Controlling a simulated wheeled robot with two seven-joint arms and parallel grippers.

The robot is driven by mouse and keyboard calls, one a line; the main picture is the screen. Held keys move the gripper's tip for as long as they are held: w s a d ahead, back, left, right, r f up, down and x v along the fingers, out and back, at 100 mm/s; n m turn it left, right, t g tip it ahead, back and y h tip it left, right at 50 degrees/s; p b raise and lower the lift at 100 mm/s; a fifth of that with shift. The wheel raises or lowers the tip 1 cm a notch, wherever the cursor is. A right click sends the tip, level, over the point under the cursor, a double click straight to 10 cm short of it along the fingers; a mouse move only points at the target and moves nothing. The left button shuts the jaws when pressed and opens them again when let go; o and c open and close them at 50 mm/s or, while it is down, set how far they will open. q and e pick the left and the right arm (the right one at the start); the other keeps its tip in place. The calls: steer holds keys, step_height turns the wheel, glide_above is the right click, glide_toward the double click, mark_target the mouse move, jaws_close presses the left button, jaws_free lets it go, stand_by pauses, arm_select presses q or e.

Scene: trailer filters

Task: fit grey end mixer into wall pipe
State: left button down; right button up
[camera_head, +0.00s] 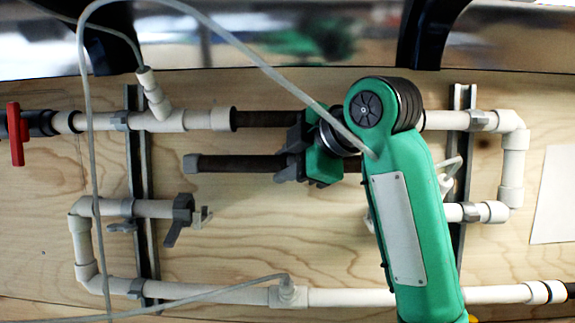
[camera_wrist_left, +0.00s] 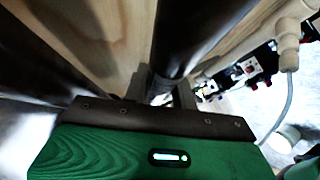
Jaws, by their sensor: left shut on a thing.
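The grey end mixer (camera_head: 240,164) is a dark brown tube with a grey cap (camera_head: 192,164) at its left end. It lies level in front of the board. My left gripper (camera_head: 291,163) is shut around it right of its middle. The green arm hides its right end. The wall pipe (camera_head: 155,209) below has a white left stub with a grey clamp (camera_head: 182,207) at its open end. Its right stub (camera_head: 470,212) is partly behind my arm. The mixer is above this gap and apart from the left stub. A dark tube (camera_wrist_left: 190,35) shows in the left wrist view.
Another brown tube (camera_head: 262,118) sits in the upper white pipe, close above the held mixer. A red valve handle (camera_head: 15,134) is at the left. A bottom pipe (camera_head: 350,298) crosses the board. A thin clear hose hangs across the view. A white sheet (camera_head: 553,197) is at the right.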

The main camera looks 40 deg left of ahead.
arm_select(q)
steer(key=f+b, duration=0.1)
steer(key=w+a+f, duration=0.1)
steer(key=f, duration=0.1)
steer(key=a+f+b, duration=0.1)
steer(key=shift+w+f+b, duration=0.2)
steer(key=shift+w+b, duration=0.15)
steer(key=shift+w, duration=0.05)
steer(key=shift+s+d+f, duration=0.15)
steer(key=shift+d+f, duration=0.1)
steer(key=shift+s+d+f+b, duration=0.15)
steer(key=shift+s+d+b, duration=0.05)
steer(key=shift+b, duration=0.25)
steer(key=shift+s+f, duration=0.1)
steer(key=shift+a+f, duration=0.1)
stand_by(0.9)
steer(key=shift+f+b, duration=1.45)
steer(key=shift+b, duration=0.1)
